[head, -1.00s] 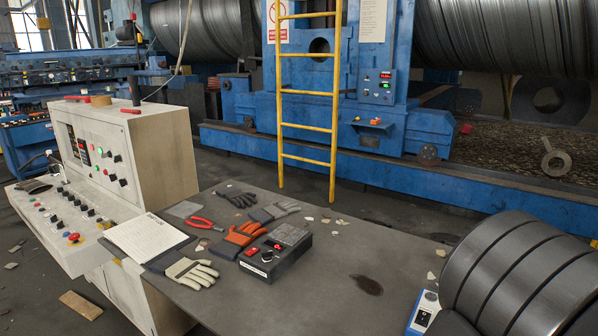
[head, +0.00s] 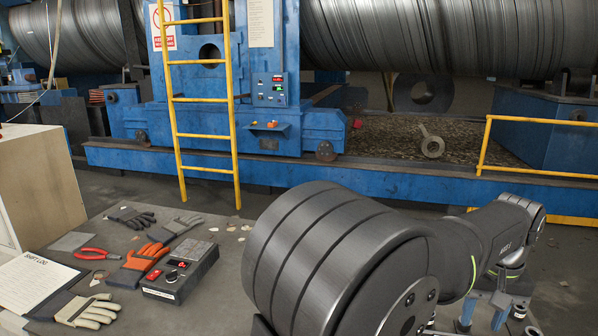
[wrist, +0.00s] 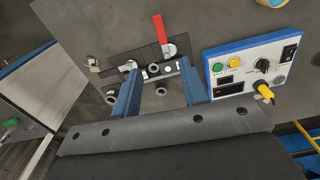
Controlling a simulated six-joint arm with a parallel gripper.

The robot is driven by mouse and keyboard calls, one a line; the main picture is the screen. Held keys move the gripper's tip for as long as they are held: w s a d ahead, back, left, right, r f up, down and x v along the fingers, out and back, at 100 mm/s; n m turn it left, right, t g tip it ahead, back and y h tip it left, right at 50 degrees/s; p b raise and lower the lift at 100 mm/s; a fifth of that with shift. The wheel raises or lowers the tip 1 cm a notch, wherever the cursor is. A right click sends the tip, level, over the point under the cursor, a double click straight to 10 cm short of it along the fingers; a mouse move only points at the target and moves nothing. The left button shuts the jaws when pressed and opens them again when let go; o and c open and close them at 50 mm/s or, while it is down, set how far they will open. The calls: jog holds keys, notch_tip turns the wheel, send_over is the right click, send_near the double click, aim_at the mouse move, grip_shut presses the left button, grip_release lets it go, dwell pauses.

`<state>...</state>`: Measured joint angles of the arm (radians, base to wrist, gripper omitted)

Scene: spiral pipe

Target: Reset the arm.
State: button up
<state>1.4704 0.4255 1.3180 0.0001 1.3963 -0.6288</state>
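My gripper (wrist: 158,78) shows in the wrist view with its two blue fingers spread apart. It points down at the grey tabletop. A metal fitting with dark round ends (wrist: 155,70) lies by the fingertips; I cannot tell whether they touch it. A control box (wrist: 250,68) with a blue rim is to the right of the fingers. It has a green button (wrist: 217,67), a yellow button (wrist: 234,64), a black knob (wrist: 262,64), a rocker switch (wrist: 289,53) and a yellow part (wrist: 264,91) at its lower edge. In the head view my arm covers that area.
A red-handled lever (wrist: 160,32) stands beyond the fingertips. A yellow ladder (head: 234,125) leans on blue machinery (head: 300,158).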

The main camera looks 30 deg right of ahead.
notch_tip(320, 180, down, 16)
jog(key=shift+f, duration=0.15)
jog(key=shift+w+a+m, duration=0.35)
jog(key=shift+m, duration=0.55)
jog(key=o, duration=1.3)
jog(key=d+r+m, duration=0.2)
jog(key=d, duration=0.1)
jog(key=s+d+r+m, duration=0.1)
jog(key=d+r+m, duration=0.2)
jog(key=s+d+r+m, duration=0.1)
jog(key=d+r+m, duration=0.1)
jog(key=d+r, duration=0.1)
jog(key=shift+s+d+r+m, duration=0.15)
jog(key=shift+s+d+m, duration=0.1)
jog(key=shift+d+m, duration=0.2)
jog(key=s+d+r+m, duration=0.3)
jog(key=d+r+m, duration=0.2)
jog(key=r+m, duration=0.35)
jog(key=shift+n, duration=0.4)
jog(key=f, duration=0.9)
jog(key=shift+s+d+f, duration=0.2)
jog(key=shift+f, duration=0.15)
